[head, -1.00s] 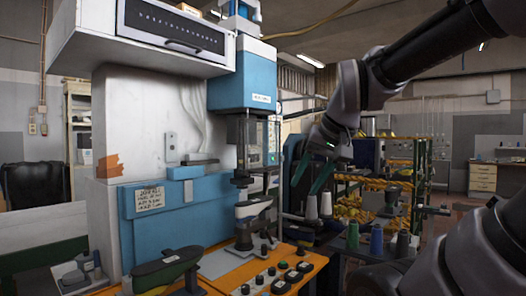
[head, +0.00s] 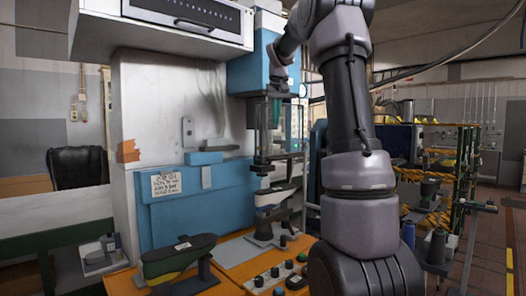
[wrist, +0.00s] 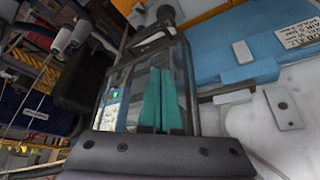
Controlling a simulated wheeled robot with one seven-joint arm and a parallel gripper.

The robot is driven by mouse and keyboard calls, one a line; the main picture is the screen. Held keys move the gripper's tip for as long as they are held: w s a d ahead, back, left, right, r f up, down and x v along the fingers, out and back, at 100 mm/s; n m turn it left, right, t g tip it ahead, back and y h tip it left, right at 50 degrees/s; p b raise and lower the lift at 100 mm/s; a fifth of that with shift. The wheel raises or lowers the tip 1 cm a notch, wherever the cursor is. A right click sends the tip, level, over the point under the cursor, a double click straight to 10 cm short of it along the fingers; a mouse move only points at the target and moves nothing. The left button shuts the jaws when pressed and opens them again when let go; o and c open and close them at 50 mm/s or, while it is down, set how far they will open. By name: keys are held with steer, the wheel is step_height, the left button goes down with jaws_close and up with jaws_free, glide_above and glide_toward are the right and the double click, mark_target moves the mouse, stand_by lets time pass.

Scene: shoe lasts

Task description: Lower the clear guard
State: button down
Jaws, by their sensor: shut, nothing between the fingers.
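The clear guard (head: 262,143), a see-through panel with a dark frame, hangs in front of the blue press head, above the shoe last (head: 274,197). In the wrist view the framed clear panel (wrist: 180,88) fills the middle. My gripper (head: 275,122) has its teal fingers pointing down at the upper part of the guard. The fingers (wrist: 158,72) are shut together with nothing between them. They overlap the panel in the wrist view; I cannot tell whether they touch it. My arm stands just right of the guard and hides part of the machine's right side.
A green shoe last (head: 178,255) sits on a stand at the front left of the orange bench (head: 122,284). Buttons (head: 274,273) line the bench's front. A shelf rack (head: 440,165) and thread cones (head: 437,246) stand to the right. A black chair (head: 80,168) is at the left.

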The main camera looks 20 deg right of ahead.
mark_target(274, 140)
steer(key=x, duration=1)
steer(key=shift+w, duration=0.15)
steer(key=shift+s+a+f, duration=0.1)
steer(key=shift+s+f, duration=0.1)
steer(key=shift+f, duration=0.35)
steer(key=shift+s+a+f, duration=0.1)
steer(key=shift+s+f, duration=0.1)
steer(key=shift+f, duration=0.35)
steer(key=shift+s+f, duration=0.25)
steer(key=shift+f, duration=0.5)
step_height(274, 140, down, 23)
steer(key=shift+s, duration=0.15)
